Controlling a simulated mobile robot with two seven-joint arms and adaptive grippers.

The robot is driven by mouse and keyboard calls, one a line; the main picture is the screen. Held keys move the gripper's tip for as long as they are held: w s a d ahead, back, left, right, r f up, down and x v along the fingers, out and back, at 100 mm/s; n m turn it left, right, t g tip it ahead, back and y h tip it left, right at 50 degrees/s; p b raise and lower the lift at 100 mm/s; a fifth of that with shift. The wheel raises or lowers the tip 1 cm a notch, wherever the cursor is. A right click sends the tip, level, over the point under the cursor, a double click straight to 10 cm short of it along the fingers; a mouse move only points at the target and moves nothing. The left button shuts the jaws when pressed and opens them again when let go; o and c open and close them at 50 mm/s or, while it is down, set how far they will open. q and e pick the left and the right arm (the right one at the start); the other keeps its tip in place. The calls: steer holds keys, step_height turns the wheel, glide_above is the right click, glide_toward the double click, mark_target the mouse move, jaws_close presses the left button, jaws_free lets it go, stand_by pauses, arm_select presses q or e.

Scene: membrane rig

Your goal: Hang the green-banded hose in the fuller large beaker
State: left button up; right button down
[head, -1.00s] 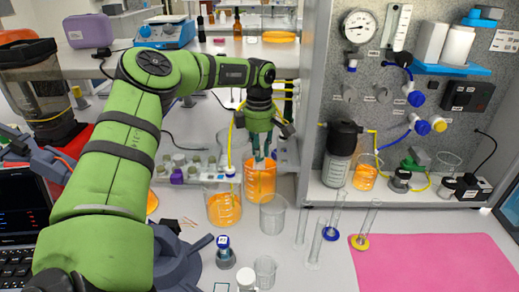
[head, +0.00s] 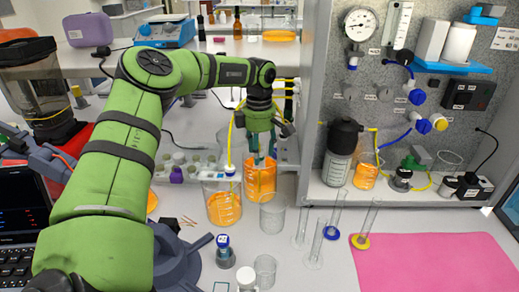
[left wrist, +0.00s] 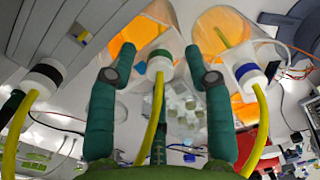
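The fuller large beaker (head: 260,184) holds orange liquid and stands behind and right of the other large beaker (head: 223,208), also with orange liquid. In the left wrist view the fuller beaker (left wrist: 124,38) is at upper left. My left gripper (head: 264,160) points down at its mouth. The green-banded hose (left wrist: 160,66) has a white collar at this beaker's rim, between my spread fingers (left wrist: 158,76), with gaps on both sides. Its lower end is hard to make out. A blue-banded hose (left wrist: 248,74) hangs in the other beaker. My right gripper is not in view.
A black-banded hose (left wrist: 44,76) is at the left of the wrist view. An empty beaker (head: 272,214) stands close in front of the fuller one. Vials (head: 190,168) sit behind left. Cylinders (head: 314,245) and a pink mat (head: 435,265) are to the right.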

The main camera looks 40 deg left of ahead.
arm_select(q)
step_height(320, 180, up, 12)
stand_by(0.6)
steer(key=shift+f, duration=0.1)
